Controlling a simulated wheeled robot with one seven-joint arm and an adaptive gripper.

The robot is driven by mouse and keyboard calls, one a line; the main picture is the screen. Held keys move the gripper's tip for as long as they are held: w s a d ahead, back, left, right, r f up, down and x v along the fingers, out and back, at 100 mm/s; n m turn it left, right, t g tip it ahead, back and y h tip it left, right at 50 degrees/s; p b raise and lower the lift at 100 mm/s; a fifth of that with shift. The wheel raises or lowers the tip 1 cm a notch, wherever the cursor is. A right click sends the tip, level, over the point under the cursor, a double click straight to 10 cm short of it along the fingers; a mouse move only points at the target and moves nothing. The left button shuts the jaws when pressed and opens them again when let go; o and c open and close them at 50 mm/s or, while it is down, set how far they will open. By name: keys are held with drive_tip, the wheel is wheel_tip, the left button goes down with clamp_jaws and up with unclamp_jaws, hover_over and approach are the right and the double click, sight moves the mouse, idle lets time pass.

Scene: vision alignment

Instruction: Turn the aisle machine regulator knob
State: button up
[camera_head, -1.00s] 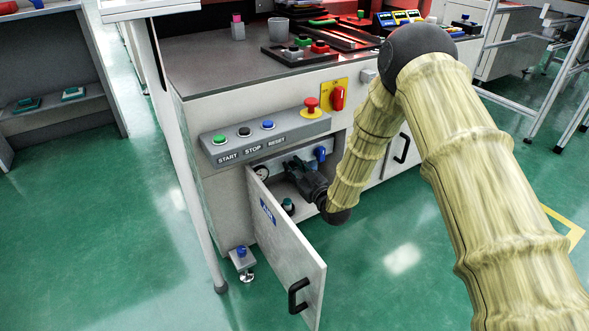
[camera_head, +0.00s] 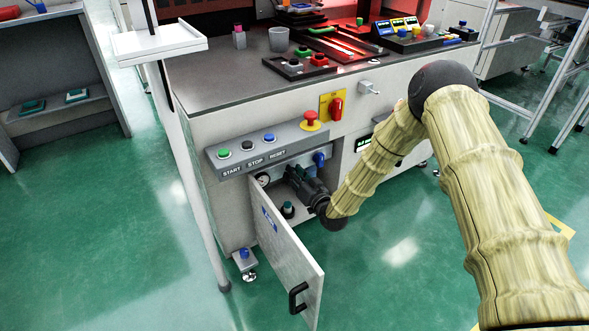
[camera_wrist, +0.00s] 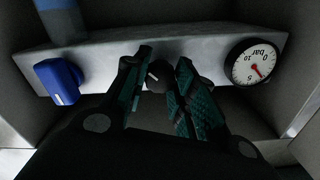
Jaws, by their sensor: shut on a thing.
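The aisle machine (camera_head: 225,128) has an open lower compartment at its front left. My gripper (camera_head: 296,176) reaches into this compartment from the right. In the wrist view its two teal-padded fingers (camera_wrist: 158,82) are closed on a small dark knob (camera_wrist: 157,74) with a light mark on its face. The knob sits in front of a grey block, between a round pressure gauge (camera_wrist: 252,62) on the right and a blue valve handle (camera_wrist: 58,82) on the left. In the head view my gripper hides the knob; the gauge (camera_head: 263,180) and blue handle (camera_head: 319,158) show beside it.
The open compartment door (camera_head: 287,245) swings out in front, left of and below my forearm. A teal-topped part (camera_head: 288,210) stands on the compartment floor. A START/STOP/RESET panel (camera_head: 250,150) and a red emergency button (camera_head: 311,120) are just above. Green floor is clear around.

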drive_tip(key=shift+m+p, duration=1.25)
drive_tip(key=shift+m, duration=2.05)
drive_tip(key=o, duration=1)
drive_tip(key=shift+o, duration=0.2)
drive_tip(key=shift+s+d, duration=0.1)
drive_tip(key=v, duration=1.1)
drive_tip(key=shift+s+d, duration=0.2)
drive_tip(key=shift+s, duration=0.15)
